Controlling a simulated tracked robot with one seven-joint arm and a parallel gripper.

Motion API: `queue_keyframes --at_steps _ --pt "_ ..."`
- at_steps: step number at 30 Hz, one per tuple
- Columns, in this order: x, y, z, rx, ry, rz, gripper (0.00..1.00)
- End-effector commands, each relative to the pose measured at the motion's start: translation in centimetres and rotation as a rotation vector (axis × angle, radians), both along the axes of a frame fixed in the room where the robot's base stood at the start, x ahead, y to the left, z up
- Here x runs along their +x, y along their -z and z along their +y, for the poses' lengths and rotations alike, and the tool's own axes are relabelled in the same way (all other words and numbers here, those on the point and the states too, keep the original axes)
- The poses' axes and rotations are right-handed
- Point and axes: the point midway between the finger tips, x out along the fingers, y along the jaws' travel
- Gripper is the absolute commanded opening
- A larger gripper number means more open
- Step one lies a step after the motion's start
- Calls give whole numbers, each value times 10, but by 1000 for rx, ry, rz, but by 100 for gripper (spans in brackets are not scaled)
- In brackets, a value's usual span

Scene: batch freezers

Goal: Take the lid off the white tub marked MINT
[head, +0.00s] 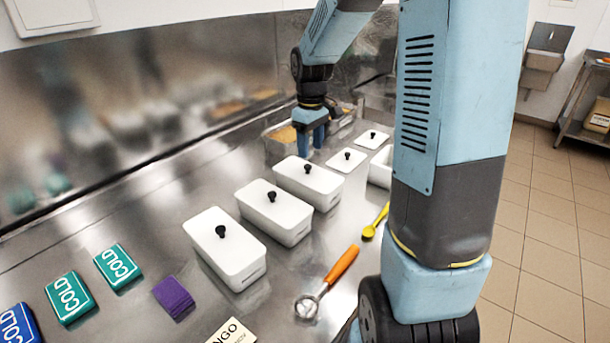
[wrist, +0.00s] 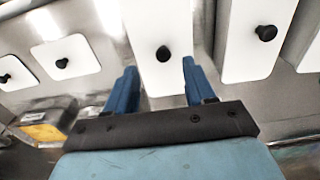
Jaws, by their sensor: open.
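Three white lidded tubs stand in a row on the steel counter: a near one (head: 228,262), a middle one (head: 272,222) and a far one (head: 308,192). Each lid has a black knob. I cannot read MINT on any tub. My gripper (head: 311,148) is open and empty, pointing down just behind the far tub. In the wrist view, the fingers (wrist: 159,66) spread either side of a white lid (wrist: 175,30), with its black knob (wrist: 163,54) between and ahead of them. I cannot tell how high they are above it.
Two loose white lids (head: 339,163) (head: 374,136) lie beyond the tubs. A white container (head: 379,170) is partly hidden behind my arm. A metal pan (head: 274,148) stands at the back. An orange-handled scoop (head: 343,264), yellow scoop (head: 374,222), purple cloth (head: 174,297) and COLD packs (head: 117,266) lie nearer.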

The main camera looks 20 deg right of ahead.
Motion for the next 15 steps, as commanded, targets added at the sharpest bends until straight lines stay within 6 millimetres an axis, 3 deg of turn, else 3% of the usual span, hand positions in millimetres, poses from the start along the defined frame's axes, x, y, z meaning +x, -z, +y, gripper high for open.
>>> queue_keyframes --at_steps 7,15 --pt "0 15 2 0 -2 1 54" --pt "2 50 7 0 -2 1 54"
